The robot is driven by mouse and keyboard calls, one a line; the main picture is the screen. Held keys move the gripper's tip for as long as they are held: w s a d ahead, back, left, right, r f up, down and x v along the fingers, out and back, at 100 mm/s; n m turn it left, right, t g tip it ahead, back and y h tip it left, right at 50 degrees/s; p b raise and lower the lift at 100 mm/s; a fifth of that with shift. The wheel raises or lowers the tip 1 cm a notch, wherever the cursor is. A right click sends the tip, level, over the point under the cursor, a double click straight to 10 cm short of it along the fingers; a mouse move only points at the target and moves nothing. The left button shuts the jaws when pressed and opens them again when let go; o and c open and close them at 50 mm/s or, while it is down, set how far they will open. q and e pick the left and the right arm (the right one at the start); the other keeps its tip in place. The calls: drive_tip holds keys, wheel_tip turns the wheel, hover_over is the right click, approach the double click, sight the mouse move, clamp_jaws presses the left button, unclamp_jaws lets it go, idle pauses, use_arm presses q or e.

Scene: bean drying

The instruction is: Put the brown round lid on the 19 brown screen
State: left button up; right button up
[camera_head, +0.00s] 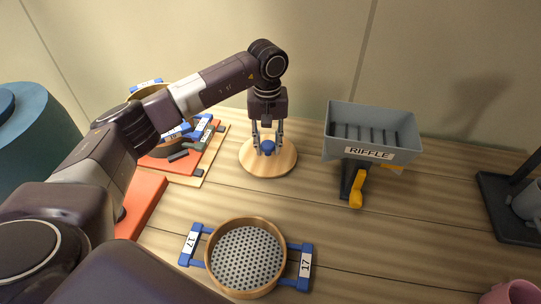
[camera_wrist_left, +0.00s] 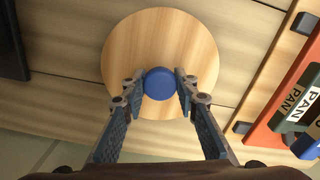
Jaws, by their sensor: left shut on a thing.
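The brown round lid (camera_head: 256,163) is a pale wooden disc with a blue knob (camera_head: 268,147). It lies flat on or just above the table behind the middle; I cannot tell whether it touches. My left gripper (camera_head: 267,142) points down and is shut on the blue knob. In the left wrist view the lid (camera_wrist_left: 128,45) fills the middle, with the knob between the fingers (camera_wrist_left: 160,84). A round brown-rimmed sieve marked 17 (camera_head: 246,258) stands at the front. Another brown round sieve, partly behind my left arm, is at the back left; a label there seems to read 19. My right gripper is not in view.
A grey riffle box (camera_head: 371,131) with a yellow-handled part (camera_head: 356,190) stands right of the lid. A dark stand (camera_head: 508,207) is at the right. The table between sieve and riffle box is clear.

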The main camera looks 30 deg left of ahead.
sight(268, 144)
use_arm(q)
clamp_jaws()
drive_tip(key=shift+r+p, duration=0.95)
drive_tip(key=shift+r, duration=1.05)
